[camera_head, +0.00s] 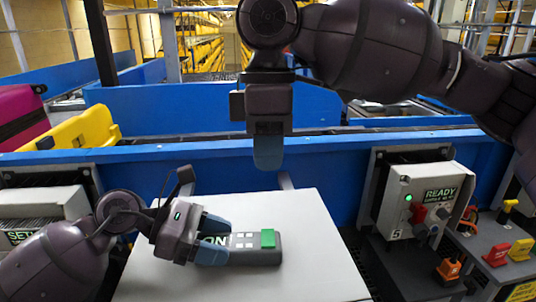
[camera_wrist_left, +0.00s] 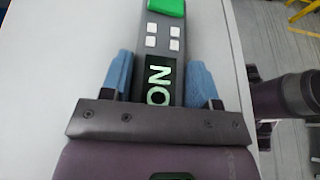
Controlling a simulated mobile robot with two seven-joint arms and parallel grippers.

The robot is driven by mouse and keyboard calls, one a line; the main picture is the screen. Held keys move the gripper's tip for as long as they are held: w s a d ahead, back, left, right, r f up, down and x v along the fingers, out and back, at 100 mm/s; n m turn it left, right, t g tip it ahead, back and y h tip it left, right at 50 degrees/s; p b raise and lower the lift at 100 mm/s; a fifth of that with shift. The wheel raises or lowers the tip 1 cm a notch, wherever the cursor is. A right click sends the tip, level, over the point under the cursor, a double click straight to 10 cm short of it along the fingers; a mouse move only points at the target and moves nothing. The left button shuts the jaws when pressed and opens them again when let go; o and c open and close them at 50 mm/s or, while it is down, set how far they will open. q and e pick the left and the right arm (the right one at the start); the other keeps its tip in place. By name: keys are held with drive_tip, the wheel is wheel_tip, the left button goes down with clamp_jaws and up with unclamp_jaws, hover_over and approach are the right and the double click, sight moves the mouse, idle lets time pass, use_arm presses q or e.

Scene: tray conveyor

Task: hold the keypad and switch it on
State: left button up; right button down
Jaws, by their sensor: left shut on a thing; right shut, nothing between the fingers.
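The dark grey keypad (camera_head: 258,256) lies on a light grey table top. It has a green button at its right end, several small white buttons and a lit display reading ON. My left gripper (camera_head: 212,240) is shut on the display end of the keypad. In the left wrist view the keypad (camera_wrist_left: 164,45) runs up between the blue fingers of my left gripper (camera_wrist_left: 160,85), with the green button at the top edge. My right gripper (camera_head: 268,152) is shut and empty, pointing down, above the table and apart from the keypad.
The light grey table (camera_head: 320,225) has free room around the keypad. A blue conveyor wall (camera_head: 330,165) runs behind it. A control box marked READY (camera_head: 420,200) with a green light stands at the right. A yellow case (camera_head: 75,132) and a magenta case (camera_head: 20,115) are at the left.

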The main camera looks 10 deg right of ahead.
use_arm(q)
drive_tip(key=o, duration=1.1)
